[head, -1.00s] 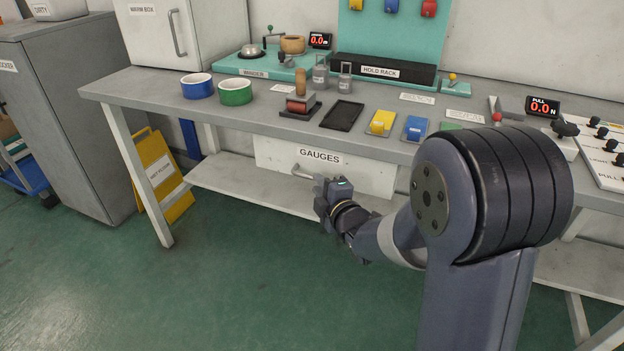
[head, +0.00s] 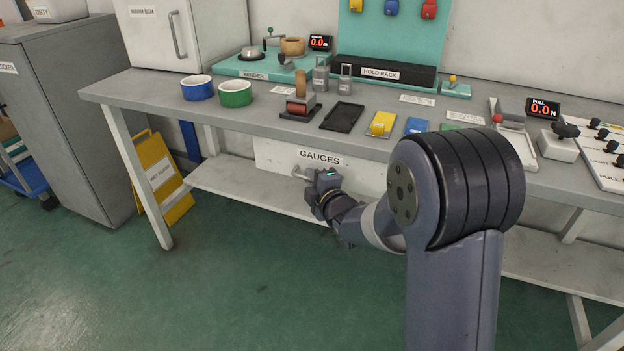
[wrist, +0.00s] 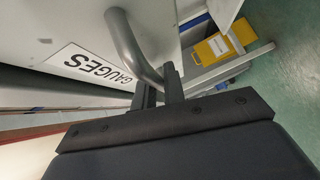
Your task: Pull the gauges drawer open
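The gauges drawer (head: 280,155) is a pale front under the bench, labelled GAUGES, and looks closed. Its metal bar handle (head: 299,171) sticks out at the left of the front. In the wrist view the handle (wrist: 130,45) curves down to my fingertips. My gripper (head: 318,178) is at the handle, just below the label. In the wrist view its two dark fingers (wrist: 160,88) stand apart, with the handle's curved end at or between their tips. Whether they touch it is hard to tell.
The bench top (head: 150,97) overhangs the drawer, and a lower shelf (head: 240,187) runs beneath. A yellow floor sign (head: 163,175) leans by the left bench leg. Green floor (head: 240,290) in front is clear.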

